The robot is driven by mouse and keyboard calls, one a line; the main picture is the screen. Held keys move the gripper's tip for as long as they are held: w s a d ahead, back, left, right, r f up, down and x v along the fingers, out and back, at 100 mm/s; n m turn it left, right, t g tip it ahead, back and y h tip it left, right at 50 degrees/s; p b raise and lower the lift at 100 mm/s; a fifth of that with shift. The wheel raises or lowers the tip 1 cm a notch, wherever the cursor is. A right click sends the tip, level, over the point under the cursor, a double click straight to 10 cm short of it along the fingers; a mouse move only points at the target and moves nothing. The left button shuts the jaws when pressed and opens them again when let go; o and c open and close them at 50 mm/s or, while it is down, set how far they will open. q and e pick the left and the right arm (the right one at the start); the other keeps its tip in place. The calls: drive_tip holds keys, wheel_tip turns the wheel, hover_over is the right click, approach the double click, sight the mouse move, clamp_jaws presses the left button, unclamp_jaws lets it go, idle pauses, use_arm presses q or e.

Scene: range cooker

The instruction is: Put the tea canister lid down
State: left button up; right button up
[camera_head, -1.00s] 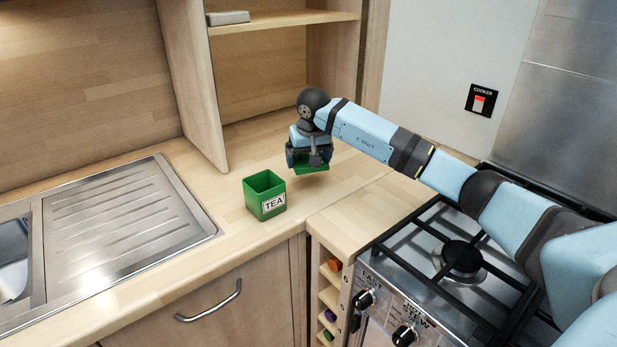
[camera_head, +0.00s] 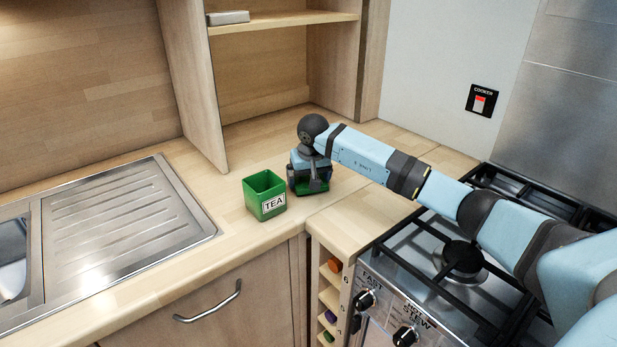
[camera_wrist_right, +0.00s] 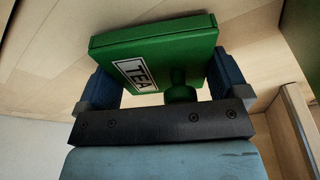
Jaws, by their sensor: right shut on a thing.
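The green tea canister (camera_head: 265,204) stands upright and open-topped on the wooden worktop, its white TEA label facing me. My right gripper (camera_head: 310,184) is just right of it and is shut on the green tea canister lid (camera_head: 314,187). The lid is low over the worktop, mostly hidden by the gripper; I cannot tell whether it touches the surface. In the right wrist view the lid (camera_wrist_right: 150,45) is clamped between the two fingers, with its round knob and a TEA label showing. My left gripper is not in view.
A steel sink drainer (camera_head: 125,215) lies to the left. The gas hob (camera_head: 462,258) is to the right, under my right arm. A shelf unit (camera_head: 285,65) stands behind. Bare worktop (camera_head: 245,145) lies behind the canister.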

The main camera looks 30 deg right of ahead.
drive_tip(key=shift+f, duration=0.3)
drive_tip(key=o, duration=0.6)
drive_tip(key=shift+c, duration=0.2)
drive_tip(key=shift+r, duration=0.1)
drive_tip(key=shift+r, duration=0.3)
drive_tip(key=d+p+v, duration=0.1)
drive_tip(key=v, duration=1.1)
drive_tip(key=shift+a+r, duration=0.25)
drive_tip(key=shift+a, duration=0.3)
drive_tip(key=shift+f, duration=0.1)
